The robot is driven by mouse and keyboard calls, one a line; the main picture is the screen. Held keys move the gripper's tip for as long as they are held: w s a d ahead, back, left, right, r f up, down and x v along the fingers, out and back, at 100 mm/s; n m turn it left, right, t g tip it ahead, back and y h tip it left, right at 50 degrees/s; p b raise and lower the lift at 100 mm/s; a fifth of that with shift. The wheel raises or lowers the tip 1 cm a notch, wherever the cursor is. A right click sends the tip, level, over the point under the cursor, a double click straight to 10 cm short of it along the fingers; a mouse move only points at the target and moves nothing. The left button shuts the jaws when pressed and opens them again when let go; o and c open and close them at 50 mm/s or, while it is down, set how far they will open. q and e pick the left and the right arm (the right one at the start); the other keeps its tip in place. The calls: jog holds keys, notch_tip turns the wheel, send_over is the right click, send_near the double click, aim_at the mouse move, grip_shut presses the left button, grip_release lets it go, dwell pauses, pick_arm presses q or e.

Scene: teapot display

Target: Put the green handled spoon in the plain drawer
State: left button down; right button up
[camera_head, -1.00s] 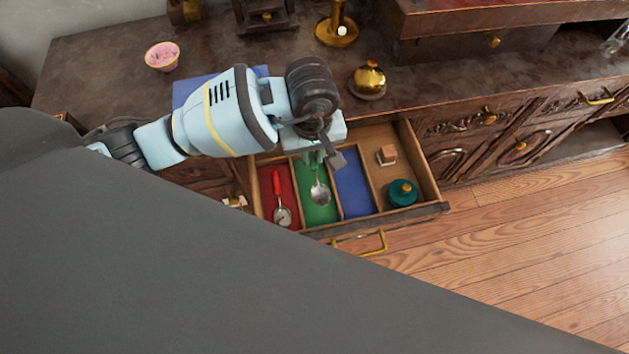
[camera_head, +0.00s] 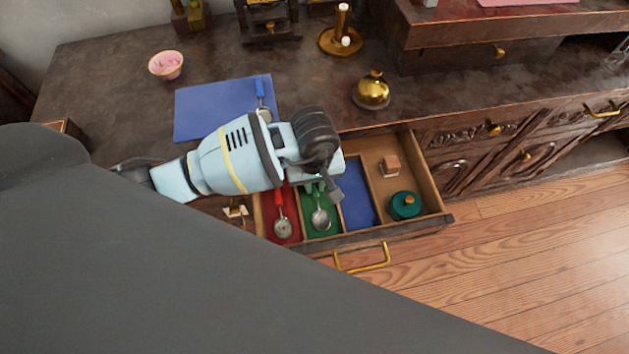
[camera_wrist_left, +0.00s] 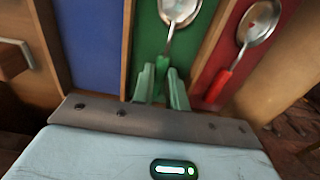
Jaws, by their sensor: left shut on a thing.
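The green handled spoon (camera_head: 320,219) has its metal bowl toward the drawer front, over the green compartment (camera_head: 312,231) of the open drawer. My left gripper (camera_head: 318,187) reaches down there and is shut on its green handle. In the left wrist view the spoon (camera_wrist_left: 180,9) runs up from between the green fingers (camera_wrist_left: 162,82). I cannot tell whether its bowl touches the compartment floor. The drawer's plain wooden compartment (camera_head: 383,142) is on the right, beyond the blue compartment (camera_head: 357,194). My right gripper is not in view.
A red handled spoon (camera_head: 283,228) lies in the red compartment. A small wooden block (camera_head: 389,165) and a teal round pot (camera_head: 405,205) occupy the plain compartment. A blue handled spoon (camera_head: 261,90) lies on a blue mat (camera_head: 205,107). A gold teapot (camera_head: 372,90) stands behind the drawer.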

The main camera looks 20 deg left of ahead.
aim_at(314, 188)
pick_arm(q)
jog(key=shift+f, duration=0.1)
jog(key=c, duration=1.4)
grip_release()
notch_tip(314, 188, up, 12)
jog(key=p, duration=0.1)
